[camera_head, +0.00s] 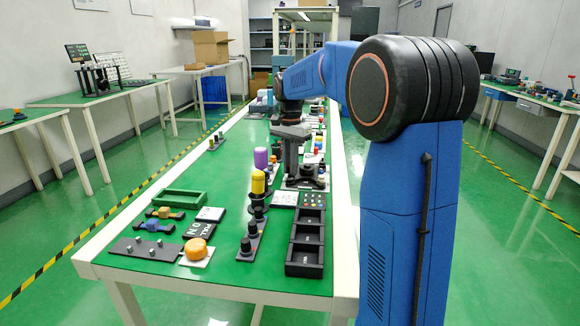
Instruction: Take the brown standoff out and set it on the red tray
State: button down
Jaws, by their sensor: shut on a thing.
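My gripper (304,182) points down over the middle of the long green table, at the end of my blue arm. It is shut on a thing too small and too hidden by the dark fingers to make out. I cannot pick out the brown standoff in this view. I cannot pick out the red tray either; my arm covers part of the table's right side.
A black bin row (306,238), an orange knob on a white plate (195,251), a yellow cylinder (258,182), a purple cylinder (261,158) and a green tray (180,198) stand on the near table. Bare green table shows at the left of my gripper.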

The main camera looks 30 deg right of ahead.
jog(key=n, duration=0.4)
jog(key=shift+n, duration=0.4)
jog(key=n, duration=0.4)
jog(key=shift+s+d, duration=0.1)
jog(key=c, duration=1.7)
grip_release()
jog(key=shift+r, duration=0.2)
notch_tip(320, 180, up, 17)
jog(key=shift+r, duration=0.1)
